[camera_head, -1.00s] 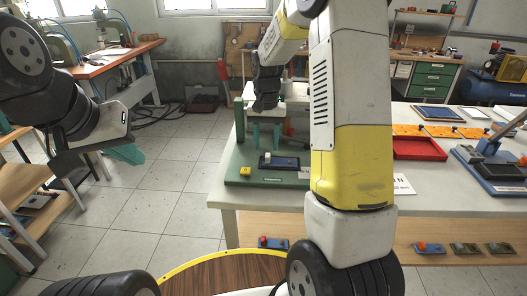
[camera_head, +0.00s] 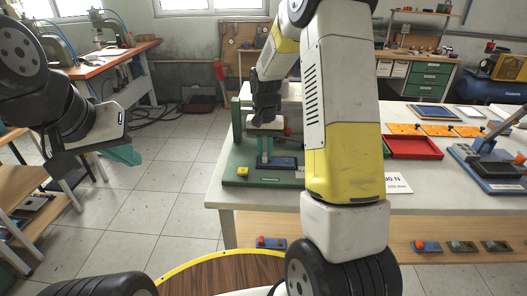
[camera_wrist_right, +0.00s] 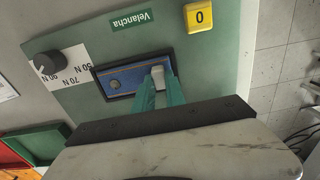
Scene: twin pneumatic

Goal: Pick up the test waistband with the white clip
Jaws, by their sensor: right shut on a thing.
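The test waistband (camera_head: 286,163) is a blue strip on a dark base, lying on the green test fixture (camera_head: 238,150) at the table's left end. In the right wrist view the waistband (camera_wrist_right: 126,78) lies flat, with the white clip (camera_wrist_right: 158,76) at its right end. My right gripper (camera_head: 265,152) has its teal fingers down at that end, and in the wrist view the fingers (camera_wrist_right: 160,92) are shut on the white clip. The clip is hidden in the head view. My left gripper (camera_head: 124,155) hangs over the floor at the left, away from the table; its finger gap is not clear.
The fixture has a yellow button (camera_wrist_right: 199,17) and a black knob (camera_wrist_right: 47,65) near the waistband. A red tray (camera_head: 414,147) and a lever press (camera_head: 490,160) stand to the right. More clipped pieces (camera_head: 270,242) lie on the lower shelf. My right arm hides the table's middle.

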